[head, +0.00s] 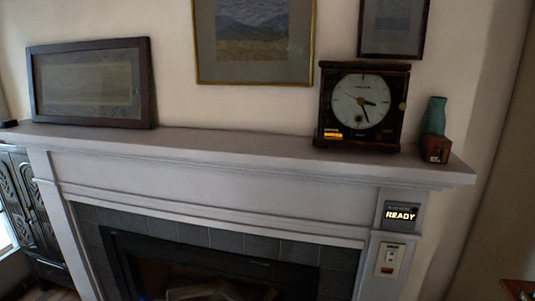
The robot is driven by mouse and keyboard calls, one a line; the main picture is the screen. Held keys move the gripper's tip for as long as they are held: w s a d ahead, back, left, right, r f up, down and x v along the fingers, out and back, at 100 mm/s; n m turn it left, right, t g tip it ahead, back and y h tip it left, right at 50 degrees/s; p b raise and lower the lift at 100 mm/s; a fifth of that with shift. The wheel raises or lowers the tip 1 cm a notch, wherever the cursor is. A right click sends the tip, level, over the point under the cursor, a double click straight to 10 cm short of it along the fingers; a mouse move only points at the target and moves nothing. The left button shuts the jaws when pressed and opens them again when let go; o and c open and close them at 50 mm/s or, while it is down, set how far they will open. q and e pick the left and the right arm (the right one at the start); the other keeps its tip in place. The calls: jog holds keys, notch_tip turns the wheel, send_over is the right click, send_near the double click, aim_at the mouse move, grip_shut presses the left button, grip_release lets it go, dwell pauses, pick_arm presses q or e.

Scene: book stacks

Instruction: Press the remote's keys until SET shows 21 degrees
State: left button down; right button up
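A small dark display (400,215) is mounted on the right pillar of the fireplace and reads READY in lit letters. Smaller print above that word is too small to read. No SET number can be read. A small pale device (391,260) with a dark slot or window and an orange-brown mark sits on the pillar just below the display. It may be the remote or a wall switch; I cannot tell which, and no separate keys can be made out. Neither of my grippers shows in the head view.
The white mantel shelf (220,140) carries a framed picture (90,84), a dark square clock (361,104), a green vase (434,116) and a small wooden block (436,150). The fireplace opening (200,278) is below. A brown wooden piece (518,289) shows at the lower right.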

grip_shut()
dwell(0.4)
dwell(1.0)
